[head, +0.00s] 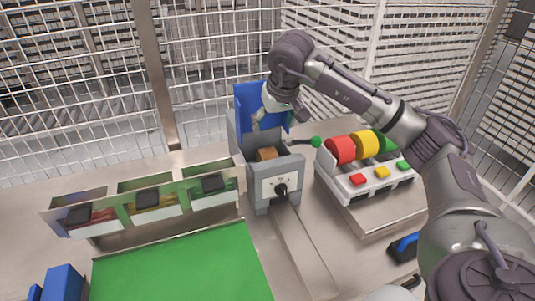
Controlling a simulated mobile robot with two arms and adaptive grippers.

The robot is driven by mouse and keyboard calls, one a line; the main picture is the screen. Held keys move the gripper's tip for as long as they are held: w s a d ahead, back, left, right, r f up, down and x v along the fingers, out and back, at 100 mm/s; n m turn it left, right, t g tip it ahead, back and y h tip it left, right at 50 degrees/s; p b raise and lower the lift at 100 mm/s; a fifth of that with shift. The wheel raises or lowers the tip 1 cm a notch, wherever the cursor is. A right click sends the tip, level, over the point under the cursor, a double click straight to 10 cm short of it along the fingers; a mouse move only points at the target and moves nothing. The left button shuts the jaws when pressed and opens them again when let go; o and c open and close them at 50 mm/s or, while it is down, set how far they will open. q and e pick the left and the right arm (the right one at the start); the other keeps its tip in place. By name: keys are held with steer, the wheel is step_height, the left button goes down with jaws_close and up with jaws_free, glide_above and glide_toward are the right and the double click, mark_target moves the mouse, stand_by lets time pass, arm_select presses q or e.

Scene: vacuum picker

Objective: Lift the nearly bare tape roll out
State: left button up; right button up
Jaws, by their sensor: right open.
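A grey machine (243,150) with a blue upright panel (246,96) stands in the middle of the head view. A small brown piece (266,153) sits in its open top; it may be the tape roll, but it is too small to tell. My right gripper (270,126) is open, in front of the blue panel and above the brown piece. It looks empty and apart from the piece. Its fingertips are small in the picture. My left gripper is out of view.
Right of the machine, a white control box (352,188) carries a red disc (341,150), a yellow disc (364,144) and coloured buttons. A green ball-ended lever (316,142) stands between them. Left are clear-walled bins (150,205) and a green mat (185,268). Wire fencing closes the back.

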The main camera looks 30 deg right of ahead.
steer(key=p, duration=0.1)
glide_above(268, 150)
steer(key=s+a, duration=0.1)
steer(key=s, duration=0.2)
step_height(268, 150, down, 5)
steer(key=shift+w+a+f, duration=0.1)
steer(key=shift+a, duration=0.05)
steer(key=shift+p+x, duration=0.3)
steer(key=shift+x, duration=0.7)
steer(key=shift+w+d+f, duration=0.2)
steer(key=p+x, duration=0.2)
steer(key=x, duration=0.2)
steer(key=shift+d, duration=0.1)
steer(key=shift+w+f+p, duration=0.15)
steer(key=shift+f+p, duration=0.15)
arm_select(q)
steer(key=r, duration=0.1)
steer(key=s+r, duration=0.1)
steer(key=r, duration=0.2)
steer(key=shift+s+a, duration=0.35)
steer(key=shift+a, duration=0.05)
arm_select(e)
steer(key=shift+c, duration=0.7)
steer(key=c, duration=1.1)
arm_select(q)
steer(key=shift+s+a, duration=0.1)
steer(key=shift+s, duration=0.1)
arm_select(e)
steer(key=shift+c, duration=0.2)
